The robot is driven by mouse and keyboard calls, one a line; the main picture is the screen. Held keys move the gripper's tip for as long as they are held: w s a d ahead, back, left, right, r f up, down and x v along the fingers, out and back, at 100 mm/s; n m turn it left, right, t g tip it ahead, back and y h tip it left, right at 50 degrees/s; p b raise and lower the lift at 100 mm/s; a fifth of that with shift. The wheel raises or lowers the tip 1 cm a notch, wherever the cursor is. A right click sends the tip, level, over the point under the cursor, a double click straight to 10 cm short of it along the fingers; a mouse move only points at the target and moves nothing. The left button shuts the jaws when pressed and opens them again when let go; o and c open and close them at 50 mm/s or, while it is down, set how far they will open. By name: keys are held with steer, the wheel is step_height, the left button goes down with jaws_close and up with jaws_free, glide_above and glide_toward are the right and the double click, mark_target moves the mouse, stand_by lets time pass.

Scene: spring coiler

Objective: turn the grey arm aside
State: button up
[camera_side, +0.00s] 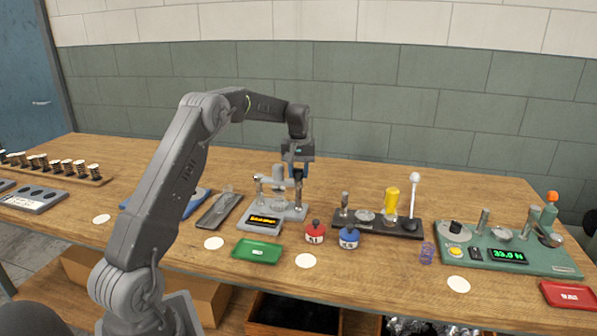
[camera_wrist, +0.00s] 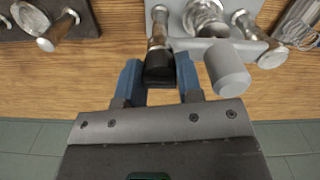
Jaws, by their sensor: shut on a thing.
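The grey spring machine (camera_side: 260,223) with an orange display stands mid-table in the side view, and its grey plate (camera_wrist: 180,22) shows at the top of the wrist view. My gripper (camera_side: 296,170) is over its right rear side. In the wrist view my blue fingers (camera_wrist: 160,82) are shut on a black handle (camera_wrist: 159,68), at the end of a metallic shaft. I take this to be the grey arm's handle, but the side view is too small to confirm it. A light grey cylinder (camera_wrist: 228,68) stands just right of the fingers.
A dark station (camera_side: 377,222) with a yellow-topped post stands to the right, and a green machine (camera_side: 508,254) is farther right. Red (camera_side: 315,232) and blue (camera_side: 349,237) pots and a green tray (camera_side: 257,251) lie in front. Bare wood lies behind the grey machine.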

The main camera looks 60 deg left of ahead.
jaws_close()
steer(key=shift+n, duration=0.4)
steer(key=n, duration=1.3)
steer(key=shift+n, duration=2)
steer(key=o, duration=0.9)
jaws_free()
